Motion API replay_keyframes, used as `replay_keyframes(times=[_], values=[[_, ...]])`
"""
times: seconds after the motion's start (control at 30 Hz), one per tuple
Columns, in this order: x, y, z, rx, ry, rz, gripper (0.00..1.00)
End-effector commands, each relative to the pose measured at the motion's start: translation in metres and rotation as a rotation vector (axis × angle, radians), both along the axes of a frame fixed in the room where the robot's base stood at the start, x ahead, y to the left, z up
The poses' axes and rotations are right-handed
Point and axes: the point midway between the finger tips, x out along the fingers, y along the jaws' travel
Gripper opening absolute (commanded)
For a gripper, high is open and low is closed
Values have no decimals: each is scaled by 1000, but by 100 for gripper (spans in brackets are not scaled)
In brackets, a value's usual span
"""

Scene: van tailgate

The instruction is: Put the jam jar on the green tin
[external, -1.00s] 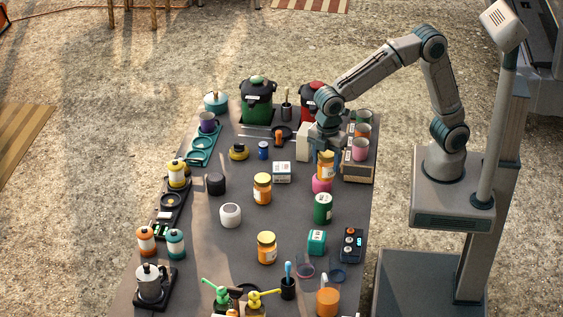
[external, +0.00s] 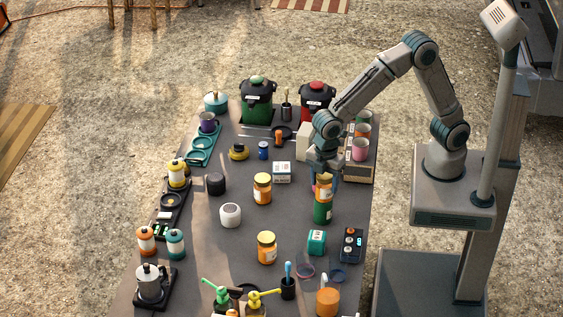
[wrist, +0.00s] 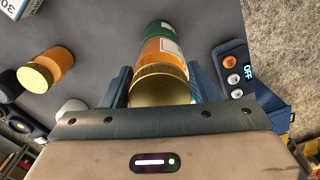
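The jam jar (external: 324,190), orange with a pale label and a gold lid, is upright directly above the green tin (external: 322,212), lined up with it. No gap shows between them, but I cannot tell if its weight rests there. My gripper (external: 324,178) points down around the jar's upper part and appears shut on it. In the wrist view, the gold lid of the jar (wrist: 160,85) lies between the two blue fingers, with the green tin (wrist: 158,30) beyond. Part of the jar is hidden by my gripper.
Two similar jars (external: 262,188) (external: 267,247) stand to the left. A teal box (external: 317,242) and a dark control box (external: 351,245) are in front of the tin. A pink cup (external: 360,149) stands in a crate behind right. Bare table lies left of the tin.

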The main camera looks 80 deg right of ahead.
Motion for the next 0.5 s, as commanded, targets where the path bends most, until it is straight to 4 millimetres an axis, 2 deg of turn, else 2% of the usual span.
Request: replay_keyframes(times=[0.03,0.07,0.37,0.5], values=[[0,0,0,0,0,0,69],[0,0,0,0,0,0,74],[0,0,2,0,0,0,74],[1,0,14,3,-3,0,74]])
